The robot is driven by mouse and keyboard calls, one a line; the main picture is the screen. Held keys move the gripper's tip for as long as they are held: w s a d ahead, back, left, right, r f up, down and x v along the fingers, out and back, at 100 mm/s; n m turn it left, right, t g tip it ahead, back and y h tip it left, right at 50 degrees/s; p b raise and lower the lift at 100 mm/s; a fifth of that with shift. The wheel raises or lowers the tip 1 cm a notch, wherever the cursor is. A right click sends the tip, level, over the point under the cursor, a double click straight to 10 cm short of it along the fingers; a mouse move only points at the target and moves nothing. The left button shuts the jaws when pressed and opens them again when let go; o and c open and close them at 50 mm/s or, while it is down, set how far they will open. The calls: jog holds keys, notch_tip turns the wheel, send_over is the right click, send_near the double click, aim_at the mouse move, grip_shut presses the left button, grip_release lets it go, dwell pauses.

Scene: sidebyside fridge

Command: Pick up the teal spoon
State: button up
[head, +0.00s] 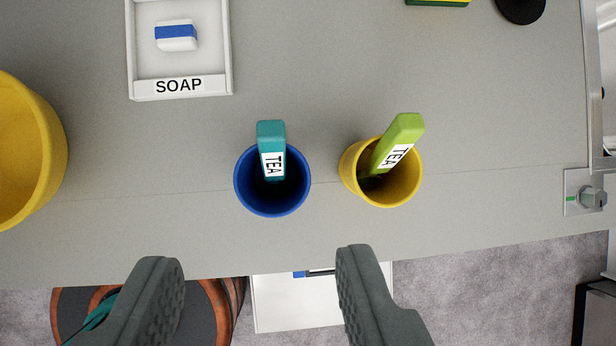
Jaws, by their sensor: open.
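The teal spoon (271,137) stands in a blue cup (241,190), its handle sticking up past the far rim with a white TEA label. Its lower end is hidden in the dark inside of the cup. A lime green spoon (405,129), also labelled TEA, leans to the upper right in a yellow cup (414,186) to the right. My gripper (258,262) is open and empty. Its two dark grey fingers show at the bottom of the view, below the blue cup and on either side of it, apart from both spoons.
A white tray marked SOAP (225,60) holds a white and blue soap bar (177,35) at the upper left. A large yellow container (50,150) stands at the left edge. The grey counter (310,90) is clear behind the cups. A knob (592,197) is at the right.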

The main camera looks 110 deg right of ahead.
send_near(271, 143)
jog(key=x, duration=0.6)
jog(key=shift+w+d+f, duration=0.1)
jog(key=shift+d+f, duration=0.15)
jog(key=shift+f, duration=0.15)
jog(key=shift+a+x, duration=0.15)
jog(key=shift+x, duration=1.15)
jog(key=shift+a+x, duration=0.15)
jog(key=shift+x, duration=1.15)
grip_shut()
jog(key=shift+r, duration=0.1)
